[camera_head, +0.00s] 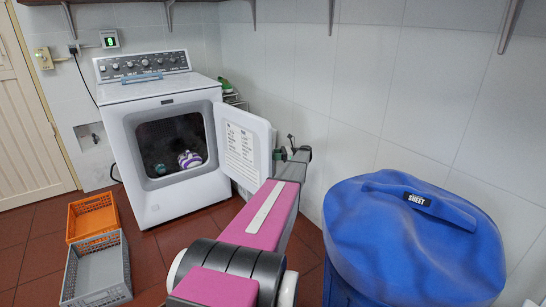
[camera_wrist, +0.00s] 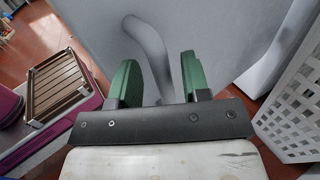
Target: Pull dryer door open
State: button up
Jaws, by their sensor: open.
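The white dryer (camera_head: 160,107) stands against the back wall at the left, facing out. Its door (camera_head: 243,146) is swung well open to the right, with a printed label on its inner face. The dark drum opening shows folded or bundled items inside. My gripper (camera_head: 283,152) is at the outer side of the door, by its right edge. In the wrist view the green fingers of my gripper (camera_wrist: 160,68) are apart. A pale curved handle (camera_wrist: 149,45) on the door's outer face runs between the fingers; whether they touch it I cannot tell.
A large blue covered bin (camera_head: 400,245) stands at the right front. In the wrist view, a white lattice basket (camera_wrist: 295,110) is at the right and a brown slatted crate (camera_wrist: 52,92) at the left.

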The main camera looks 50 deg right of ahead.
jog(key=v, duration=0.9)
jog(key=shift+s, duration=0.15)
jog(key=shift+d, duration=0.1)
